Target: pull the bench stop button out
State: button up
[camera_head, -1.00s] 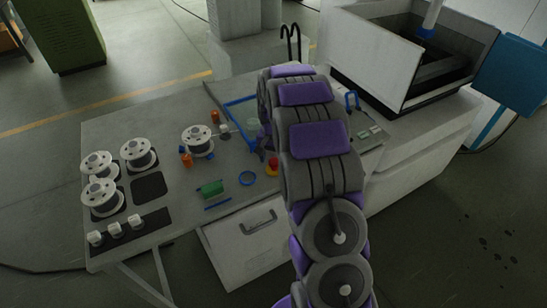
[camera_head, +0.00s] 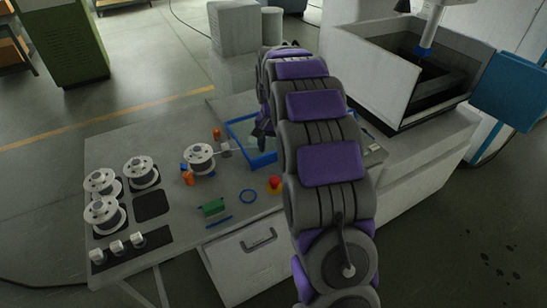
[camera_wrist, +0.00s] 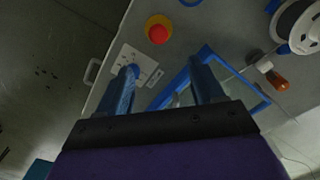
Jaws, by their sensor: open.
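The bench stop button is a red mushroom head (camera_head: 275,182) on a yellow base. It sits on the grey bench (camera_head: 170,215), near the front edge and left of my arm in the head view. It also shows in the wrist view as a red button (camera_wrist: 158,34) at the top, beyond my fingertips. My gripper (camera_wrist: 168,75) is open and empty, with its two blue fingers apart. The fingers are clear of the button. In the head view my gripper (camera_head: 262,130) is partly hidden by my arm, over the blue-framed tray.
A blue-framed tray (camera_head: 233,125) lies behind the button. More spools stand farther left. A large machine tank (camera_head: 365,65) is at the right.

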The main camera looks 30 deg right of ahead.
notch_tip(320, 180, up, 3)
jog(key=shift+d+r, duration=0.1)
jog(key=shift+r, duration=0.05)
dwell(0.5)
jog(key=s+a+r+n+g, duration=0.1)
jog(key=s+a+r+n, duration=0.15)
jog(key=s+a, duration=0.5)
jog(key=s+a+r+n, duration=0.2)
jog(key=s+a+r, duration=0.15)
jog(key=s, duration=0.75)
jog(key=s+a+f+n, duration=0.2)
jog(key=s, duration=0.9)
jog(key=s+a+f+n, duration=0.1)
jog(key=s+a+n, duration=0.1)
jog(key=s, duration=0.9)
jog(key=shift+a+f+g, duration=0.35)
jog(key=shift+a+g, duration=0.05)
jog(key=shift+a, duration=0.2)
jog(key=shift+d, duration=0.1)
